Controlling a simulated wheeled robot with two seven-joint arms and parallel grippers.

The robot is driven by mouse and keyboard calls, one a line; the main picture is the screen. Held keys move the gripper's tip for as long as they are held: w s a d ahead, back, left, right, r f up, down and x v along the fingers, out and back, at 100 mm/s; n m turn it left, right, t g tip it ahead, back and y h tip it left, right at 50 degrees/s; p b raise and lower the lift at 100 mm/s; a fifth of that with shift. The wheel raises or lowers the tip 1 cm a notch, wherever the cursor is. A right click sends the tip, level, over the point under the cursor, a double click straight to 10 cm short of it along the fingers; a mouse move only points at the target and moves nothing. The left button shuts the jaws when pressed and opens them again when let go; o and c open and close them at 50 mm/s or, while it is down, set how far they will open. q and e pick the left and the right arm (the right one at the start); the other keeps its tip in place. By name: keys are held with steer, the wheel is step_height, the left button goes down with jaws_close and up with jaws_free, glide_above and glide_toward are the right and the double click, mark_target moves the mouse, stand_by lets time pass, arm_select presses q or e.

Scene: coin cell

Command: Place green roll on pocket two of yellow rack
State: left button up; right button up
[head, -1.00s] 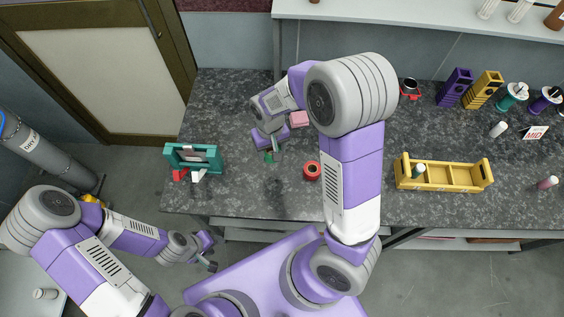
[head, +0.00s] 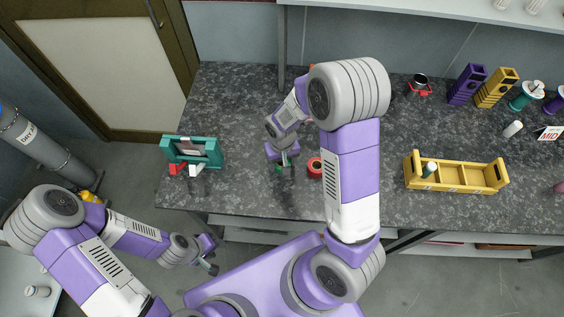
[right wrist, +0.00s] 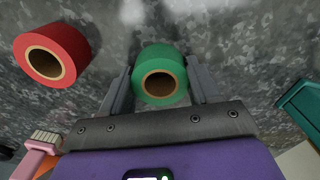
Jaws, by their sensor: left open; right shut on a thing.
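The green roll (right wrist: 160,56) is between the two fingers of my right gripper (right wrist: 162,84), which is shut on it, in the right wrist view. In the head view the green roll (head: 278,169) is a small patch at the right gripper (head: 284,168), low over the dark counter; whether it still touches the counter I cannot tell. My left gripper (head: 212,262) is open and empty, off the counter's front left.
A red roll (head: 315,168) lies right beside the green one and also shows in the right wrist view (right wrist: 60,42). A teal frame (head: 192,151) stands at the counter's left. Purple (head: 467,86) and yellow (head: 495,90) towers stand behind the rack.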

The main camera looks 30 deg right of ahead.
steer(key=o, duration=0.7)
steer(key=shift+f, duration=0.15)
steer(key=o, duration=0.4)
steer(key=shift+o, duration=0.2)
